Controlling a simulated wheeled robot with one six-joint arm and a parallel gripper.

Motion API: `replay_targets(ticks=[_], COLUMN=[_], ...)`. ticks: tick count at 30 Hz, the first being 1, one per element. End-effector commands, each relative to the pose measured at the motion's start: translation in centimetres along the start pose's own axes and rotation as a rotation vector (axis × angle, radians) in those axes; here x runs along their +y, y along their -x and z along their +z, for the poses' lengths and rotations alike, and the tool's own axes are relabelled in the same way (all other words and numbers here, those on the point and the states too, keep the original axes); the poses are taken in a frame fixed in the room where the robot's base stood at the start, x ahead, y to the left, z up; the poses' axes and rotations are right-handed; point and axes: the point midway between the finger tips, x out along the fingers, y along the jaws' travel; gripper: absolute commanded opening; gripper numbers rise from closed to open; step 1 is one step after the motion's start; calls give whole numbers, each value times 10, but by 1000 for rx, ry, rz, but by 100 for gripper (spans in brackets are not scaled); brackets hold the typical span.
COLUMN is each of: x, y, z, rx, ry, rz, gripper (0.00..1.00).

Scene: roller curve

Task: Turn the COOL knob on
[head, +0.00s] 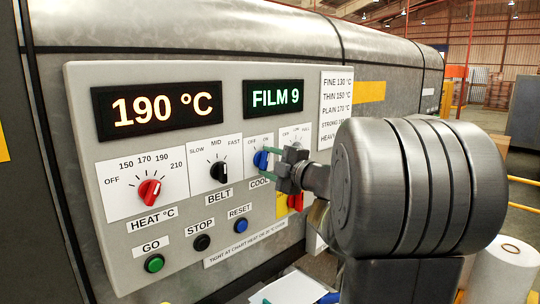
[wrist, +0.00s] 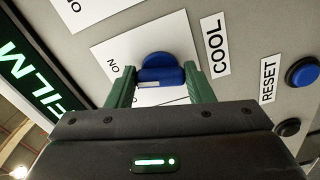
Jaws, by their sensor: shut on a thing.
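The blue COOL knob (head: 260,159) sits on the grey control panel (head: 195,85), under its OFF and ON marks. My gripper (head: 268,161) reaches in from the right, its green fingers at the knob. In the wrist view the knob (wrist: 162,67) lies between the two fingertips (wrist: 160,84), which are shut on it from both sides. The ON mark and the COOL label (wrist: 215,46) show beside it there. A pale mark shows on the knob's near edge, but I cannot tell which setting it points to.
The red HEAT knob (head: 149,192) and black BELT knob (head: 219,171) are to the left. Another knob on the right is mostly hidden by my gripper. GO (head: 154,263), STOP (head: 202,242) and RESET (head: 241,225) buttons sit below. Displays read 190 °C and FILM 9.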

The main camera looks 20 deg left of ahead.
Motion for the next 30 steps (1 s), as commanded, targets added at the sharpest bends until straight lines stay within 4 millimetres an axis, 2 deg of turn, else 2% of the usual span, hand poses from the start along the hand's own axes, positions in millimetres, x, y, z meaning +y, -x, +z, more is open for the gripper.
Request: replay_targets(ticks=[10, 27, 28, 30], x=[-1, -2, -2, -2], y=[0, 0, 0, 0], z=[0, 0, 0, 0], rx=[-1, -1, -1, -1], ry=[-150, -180, -180, -179], rz=[-1, -2, -2, -1], gripper=[24, 25, 53, 67])
